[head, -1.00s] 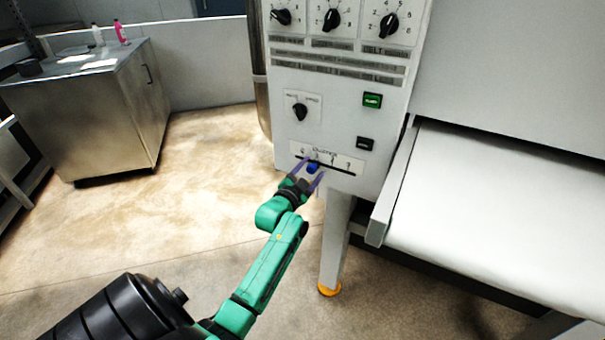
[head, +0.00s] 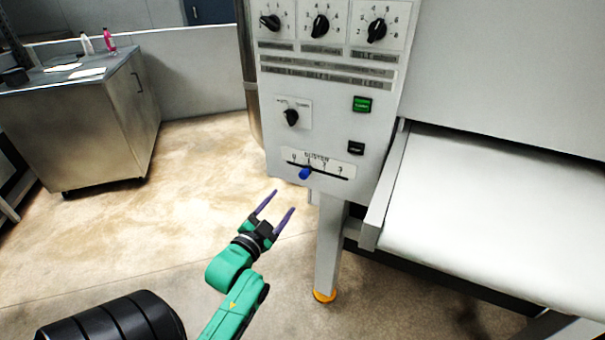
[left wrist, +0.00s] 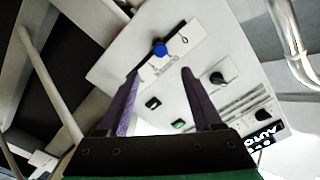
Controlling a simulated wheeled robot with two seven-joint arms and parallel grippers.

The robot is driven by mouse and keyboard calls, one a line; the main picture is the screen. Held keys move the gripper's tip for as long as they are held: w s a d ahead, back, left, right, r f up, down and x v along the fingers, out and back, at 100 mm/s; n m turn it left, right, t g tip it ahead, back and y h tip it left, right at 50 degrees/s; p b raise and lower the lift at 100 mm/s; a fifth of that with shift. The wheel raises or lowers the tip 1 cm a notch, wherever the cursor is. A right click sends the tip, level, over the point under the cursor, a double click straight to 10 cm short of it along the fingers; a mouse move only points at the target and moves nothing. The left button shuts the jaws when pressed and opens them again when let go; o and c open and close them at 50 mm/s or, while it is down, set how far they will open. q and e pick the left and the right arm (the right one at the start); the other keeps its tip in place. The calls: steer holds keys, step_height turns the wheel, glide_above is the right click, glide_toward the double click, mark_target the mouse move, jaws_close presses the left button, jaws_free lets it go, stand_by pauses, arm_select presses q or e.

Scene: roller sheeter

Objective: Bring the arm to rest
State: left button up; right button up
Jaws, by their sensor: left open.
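My left gripper (head: 275,205) is open and empty, with its two purple fingers apart. It is in free air below and to the left of the blue slider knob (head: 305,173) in the head view, not touching it. The knob sits in the duster slot, near the mark 1, on the white control panel (head: 330,130). In the left wrist view the fingers (left wrist: 158,85) are apart with nothing between them, and the blue knob (left wrist: 160,48) shows beyond them. My right gripper is not in view.
Green (head: 362,104) and black (head: 356,148) buttons and dials are on the panel. A steel cabinet (head: 90,130) stands at left. The floor between is clear.

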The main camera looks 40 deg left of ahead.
arm_select(q)
steer(key=s+d+f+n+g+h+p, duration=0.1)
steer(key=s+d+f+g, duration=0.2)
steer(key=f, duration=0.8)
steer(key=s+d+f+g+h, duration=0.1)
steer(key=s+d+f+g, duration=0.15)
steer(key=f, duration=0.75)
steer(key=s+d+f+n+g+h+p, duration=0.1)
steer(key=s+d+f+g, duration=0.15)
steer(key=f, duration=0.85)
steer(key=s+d+f+g, duration=0.1)
steer(key=s+f+g, duration=0.2)
steer(key=s+f, duration=0.2)
steer(key=s+f+g+p, duration=0.1)
steer(key=s+f+g, duration=0.2)
steer(key=s, duration=0.9)
steer(key=s+d+f+n+g, duration=0.1)
steer(key=s+f+g, duration=0.1)
steer(key=s+f, duration=0.5)
steer(key=shift+s+d+g, duration=0.3)
steer(key=shift+s+g, duration=0.1)
steer(key=shift+s, duration=0.3)
steer(key=shift+w, duration=0.1)
